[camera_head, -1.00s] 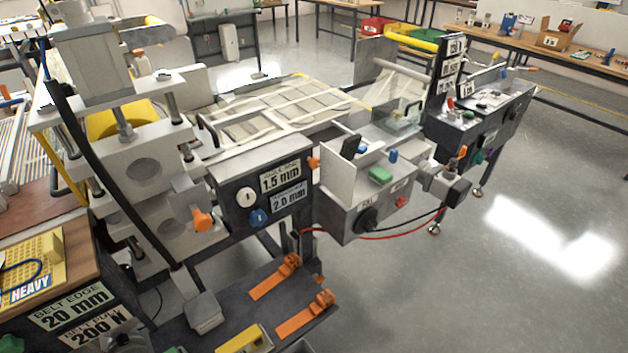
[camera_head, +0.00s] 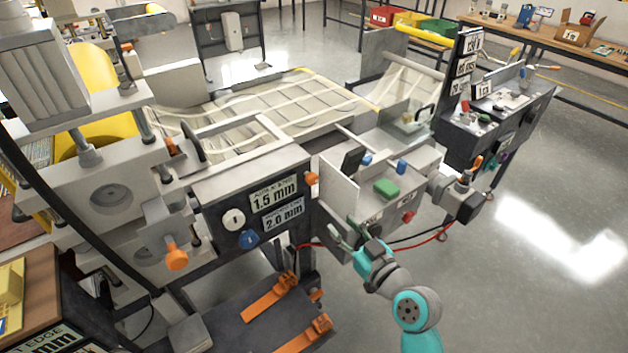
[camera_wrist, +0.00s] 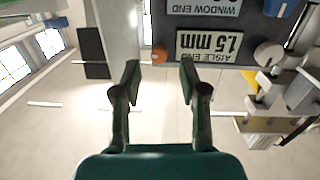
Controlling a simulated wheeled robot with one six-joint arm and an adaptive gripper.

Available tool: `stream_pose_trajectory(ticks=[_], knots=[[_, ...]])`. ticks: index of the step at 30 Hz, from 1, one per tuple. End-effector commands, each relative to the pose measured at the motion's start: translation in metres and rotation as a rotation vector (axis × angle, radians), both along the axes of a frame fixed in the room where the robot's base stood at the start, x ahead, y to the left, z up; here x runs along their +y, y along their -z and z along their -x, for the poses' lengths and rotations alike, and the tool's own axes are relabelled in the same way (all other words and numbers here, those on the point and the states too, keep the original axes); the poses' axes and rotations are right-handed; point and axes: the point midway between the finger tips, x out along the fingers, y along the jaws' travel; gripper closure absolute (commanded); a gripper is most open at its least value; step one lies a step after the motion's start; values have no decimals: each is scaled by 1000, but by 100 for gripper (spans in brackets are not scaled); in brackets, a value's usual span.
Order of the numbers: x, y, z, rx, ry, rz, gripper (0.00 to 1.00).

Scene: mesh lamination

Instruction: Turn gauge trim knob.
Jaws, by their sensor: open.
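A dark gauge panel (camera_head: 208,193) carries a 1.5 mm plate (camera_head: 273,195) and a 2.0 mm plate (camera_head: 283,216). A white knob (camera_head: 234,219) and a blue knob (camera_head: 249,239) sit on its face. An orange knob (camera_head: 312,178) sticks out at its right end. My gripper (camera_head: 343,232) is open and empty, right of the panel and in front of the grey box. In the wrist view, the open fingers (camera_wrist: 160,74) frame the orange knob (camera_wrist: 159,55) beyond their tips, apart from it. The white knob (camera_wrist: 268,53) and 1.5 mm plate (camera_wrist: 208,45) show there, upside down.
A grey box (camera_head: 336,200) with a green block (camera_head: 386,188) and red and black cables stands close to my gripper. Another orange knob (camera_head: 176,258) is at the left roller frame. A low shelf (camera_head: 228,302) holds orange clamps. Floor at right is clear.

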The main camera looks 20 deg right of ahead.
Motion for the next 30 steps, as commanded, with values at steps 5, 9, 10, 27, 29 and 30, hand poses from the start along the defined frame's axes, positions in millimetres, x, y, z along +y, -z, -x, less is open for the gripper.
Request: stream_pose_trajectory(ticks=[5,9,10,27,29,30], knots=[[-3,-32,-25,-49,-55,30,57],[-3,-40,-33,-63,-73,42,57],[-3,-41,-35,-64,-75,42,57],[24,-42,-116,-65,-76,41,57],[26,-42,-122,-64,-75,41,57],[27,-41,-126,-64,-75,41,57]])
